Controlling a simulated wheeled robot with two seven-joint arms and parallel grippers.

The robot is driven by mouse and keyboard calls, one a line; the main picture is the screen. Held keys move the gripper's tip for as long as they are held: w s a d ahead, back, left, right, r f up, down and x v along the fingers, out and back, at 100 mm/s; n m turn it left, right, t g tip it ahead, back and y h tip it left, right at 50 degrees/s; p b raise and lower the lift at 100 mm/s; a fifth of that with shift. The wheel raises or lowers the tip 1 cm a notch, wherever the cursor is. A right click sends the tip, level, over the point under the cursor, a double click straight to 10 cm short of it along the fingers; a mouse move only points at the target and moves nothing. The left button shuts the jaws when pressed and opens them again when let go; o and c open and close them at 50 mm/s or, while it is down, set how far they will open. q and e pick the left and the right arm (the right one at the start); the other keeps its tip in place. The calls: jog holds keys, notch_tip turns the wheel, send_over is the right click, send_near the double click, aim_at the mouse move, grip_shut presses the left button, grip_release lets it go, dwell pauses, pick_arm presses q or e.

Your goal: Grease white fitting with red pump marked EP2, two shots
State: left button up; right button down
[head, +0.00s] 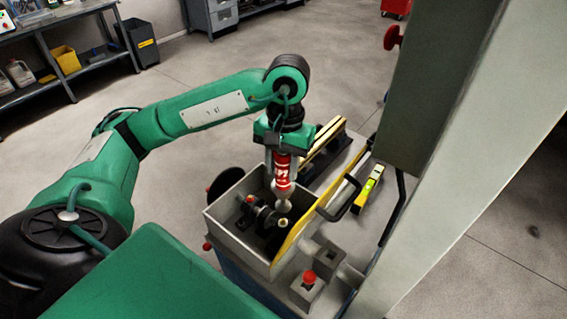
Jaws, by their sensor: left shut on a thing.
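My left gripper (283,153) points down and is shut on the red pump (282,172). The pump has white lettering, partly covered and too small to read surely. It hangs nearly upright over an open grey box, with its pale lower end close above dark parts inside. A small whitish fitting (283,222) shows just below the pump's tip. I cannot tell whether the tip touches it. My right gripper is not in view.
The grey box (226,229) has a yellow edge strip on its right. A red button (309,277) stands in front. A black handle, a yellow level (369,190) and a large pale column (450,150) stand to the right. Open floor lies behind.

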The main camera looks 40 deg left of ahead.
aim_at(282, 183)
pick_arm(q)
jog(key=shift+s+f, duration=0.15)
jog(key=shift+f, duration=0.4)
jog(key=shift+f+b, duration=0.5)
jog(key=shift+f, duration=0.95)
jog(key=shift+f+b, duration=0.7)
jog(key=shift+b, duration=0.4)
jog(key=shift+b, duration=0.55)
